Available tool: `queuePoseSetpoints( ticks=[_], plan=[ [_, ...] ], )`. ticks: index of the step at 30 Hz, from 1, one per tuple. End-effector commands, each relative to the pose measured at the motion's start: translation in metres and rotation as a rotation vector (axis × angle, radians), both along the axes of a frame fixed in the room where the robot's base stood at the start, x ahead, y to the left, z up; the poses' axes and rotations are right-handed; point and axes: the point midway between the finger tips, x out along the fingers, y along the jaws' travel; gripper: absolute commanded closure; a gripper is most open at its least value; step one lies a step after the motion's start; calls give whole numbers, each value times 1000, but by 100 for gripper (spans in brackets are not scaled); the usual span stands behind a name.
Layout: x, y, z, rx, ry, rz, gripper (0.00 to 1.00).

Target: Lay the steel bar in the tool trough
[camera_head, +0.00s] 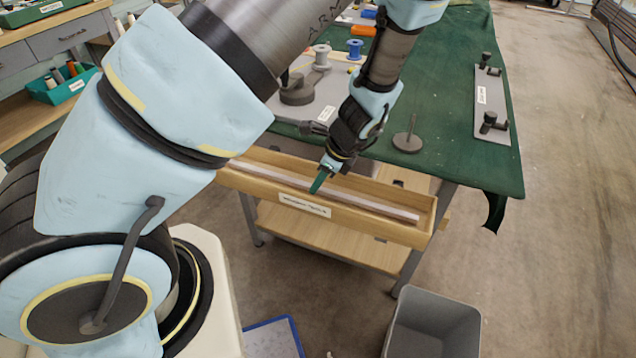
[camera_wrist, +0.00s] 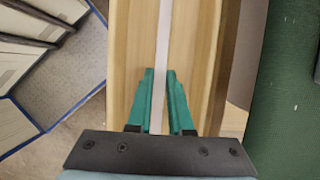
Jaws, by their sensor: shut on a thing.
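The steel bar (camera_head: 375,207) is long, thin and pale. It lies lengthwise within the wooden tool trough (camera_head: 427,234), which is fixed along the front of the green table and has a white label on its front wall. My gripper (camera_head: 319,183) reaches down into the trough around the middle of the bar. In the wrist view, the green fingers of my gripper (camera_wrist: 160,85) stand on either side of the bar (camera_wrist: 162,45), between the trough walls (camera_wrist: 121,60). The fingers are shut on the bar. Whether the bar touches the trough floor is hard to tell.
The green-covered table (camera_head: 440,110) stands behind the trough, with spools (camera_head: 321,55), a round-based stand (camera_head: 408,141) and a grey plate with dark knobs (camera_head: 488,120). A grey bin (camera_head: 436,325) stands on the floor in front. A wooden shelf (camera_head: 320,232) is below the trough.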

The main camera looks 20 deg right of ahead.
Motion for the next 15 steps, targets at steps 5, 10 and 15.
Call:
queuePoseSetpoints(
  ticks=[5,10,15],
  plan=[
    [1,0,-9,-1,-1,0,100],
    [1,0,-9,-2,-2,0,100],
    [1,0,-12,-1,-1,1,100]
  ],
)
